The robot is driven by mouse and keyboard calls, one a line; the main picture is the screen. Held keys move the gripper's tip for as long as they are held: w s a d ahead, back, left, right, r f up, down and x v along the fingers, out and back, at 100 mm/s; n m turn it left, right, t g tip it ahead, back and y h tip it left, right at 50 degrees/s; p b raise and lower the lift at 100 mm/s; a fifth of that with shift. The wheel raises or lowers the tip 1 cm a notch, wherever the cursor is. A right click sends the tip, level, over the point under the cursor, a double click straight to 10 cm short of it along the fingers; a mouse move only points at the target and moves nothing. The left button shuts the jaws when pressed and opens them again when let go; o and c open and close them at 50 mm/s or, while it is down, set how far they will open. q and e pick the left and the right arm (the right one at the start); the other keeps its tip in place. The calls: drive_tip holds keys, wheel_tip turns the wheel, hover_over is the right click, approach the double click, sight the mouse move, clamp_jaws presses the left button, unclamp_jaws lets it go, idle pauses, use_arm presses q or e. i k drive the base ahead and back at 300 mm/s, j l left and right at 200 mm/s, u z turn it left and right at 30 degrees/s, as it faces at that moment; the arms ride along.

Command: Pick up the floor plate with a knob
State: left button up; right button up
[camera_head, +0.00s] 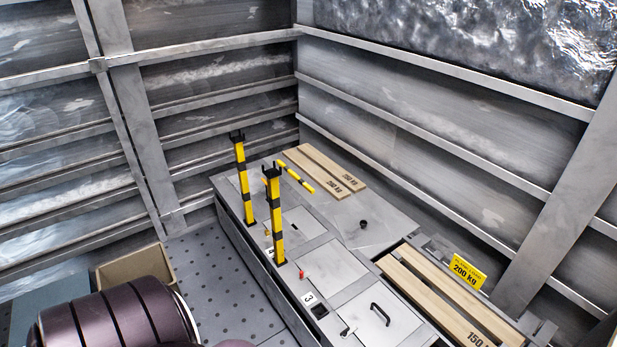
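A flat grey plate (378,235) lies on the platform, right of the centre of the head view. A small black knob (363,224) stands up from it. The plate lies between one pair of wooden planks behind it and another pair in front of it. No gripper touches the plate or knob. Neither of my grippers is in view.
Two yellow-black posts (275,215) stand upright left of the plate. Wooden planks (322,172) lie behind it, and others (440,295) lie in front by a yellow 200 kg sign (466,271). A hatch with a black handle (380,314) is nearer. A cardboard box (135,268) stands left.

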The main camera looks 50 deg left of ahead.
sight(361, 229)
drive_tip(key=u, duration=1.1)
drive_tip(key=i+j, duration=0.3)
drive_tip(key=j, duration=0.2)
drive_tip(key=l+z, duration=0.05)
